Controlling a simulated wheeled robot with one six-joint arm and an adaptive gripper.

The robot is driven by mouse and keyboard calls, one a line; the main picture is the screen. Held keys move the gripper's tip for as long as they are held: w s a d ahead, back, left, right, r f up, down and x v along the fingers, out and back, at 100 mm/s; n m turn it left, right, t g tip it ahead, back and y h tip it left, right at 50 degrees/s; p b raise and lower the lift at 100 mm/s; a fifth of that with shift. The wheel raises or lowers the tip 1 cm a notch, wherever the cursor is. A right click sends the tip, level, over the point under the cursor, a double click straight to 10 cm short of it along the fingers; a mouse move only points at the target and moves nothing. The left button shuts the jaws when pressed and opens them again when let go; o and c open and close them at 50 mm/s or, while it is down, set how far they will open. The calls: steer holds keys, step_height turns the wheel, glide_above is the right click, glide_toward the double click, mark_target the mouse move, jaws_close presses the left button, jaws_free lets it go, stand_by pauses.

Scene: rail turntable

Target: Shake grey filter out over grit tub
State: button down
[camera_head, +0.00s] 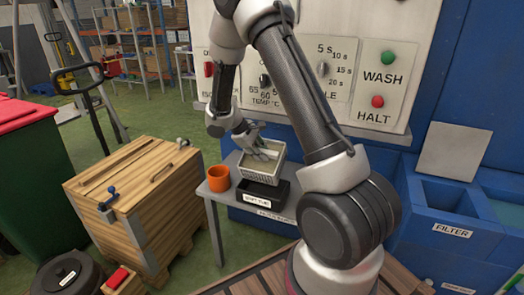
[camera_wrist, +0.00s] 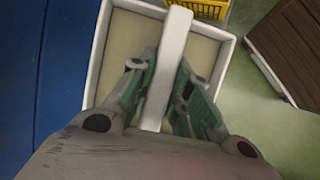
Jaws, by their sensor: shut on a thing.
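My gripper (camera_head: 262,153) is shut on the bar handle of the grey filter (camera_head: 258,176), a pale square basket with slotted sides. In the wrist view the fingers (camera_wrist: 165,88) pinch the white bar across the filter (camera_wrist: 222,72), and its inside shows a beige surface. The filter looks roughly level, slightly turned. The black grit tub (camera_head: 258,199), with a white label, stands on a small grey table directly below the filter in the head view. The filter hides most of the tub's opening, and I cannot tell how large the gap between them is.
An orange cup (camera_head: 218,179) stands left of the tub on the grey table (camera_head: 213,192). A wooden crate (camera_head: 140,205) is at the left. The machine panel (camera_head: 385,75) rises behind. Blue bins, one labelled FILTER (camera_head: 452,230), are at the right.

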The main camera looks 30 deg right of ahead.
mark_target(253, 174)
steer(key=shift+s+a+f+m+t+h, duration=0.15)
steer(key=shift+s+a+t+h, duration=0.2)
steer(key=shift+h, duration=0.2)
steer(key=shift+s+a+f+m+t+h, duration=0.1)
steer(key=shift+a+f+m+t+h, duration=0.1)
steer(key=shift+t+h, duration=0.3)
steer(key=t+h, duration=0.1)
steer(key=f+m+t+h, duration=0.1)
steer(key=h, duration=0.1)
steer(key=a+f+t+h, duration=0.1)
steer(key=h, duration=0.1)
steer(key=shift+s+a+f+m, duration=0.1)
steer(key=shift+s+f+m, duration=0.15)
steer(key=shift+s, duration=0.15)
steer(key=h, duration=0.1)
steer(key=f+t+h, duration=0.1)
steer(key=shift+s+m+h, duration=0.1)
steer(key=shift+m+h, duration=0.25)
steer(key=shift+m, duration=0.05)
step_height(253, 174, down, 2)
steer(key=m+h, duration=0.1)
steer(key=h, duration=0.1)
steer(key=m+h, duration=0.1)
steer(key=h, duration=0.1)
steer(key=shift+m+t+h, duration=0.25)
steer(key=shift+m+h, duration=0.05)
steer(key=shift+h, duration=0.1)
stand_by(0.7)
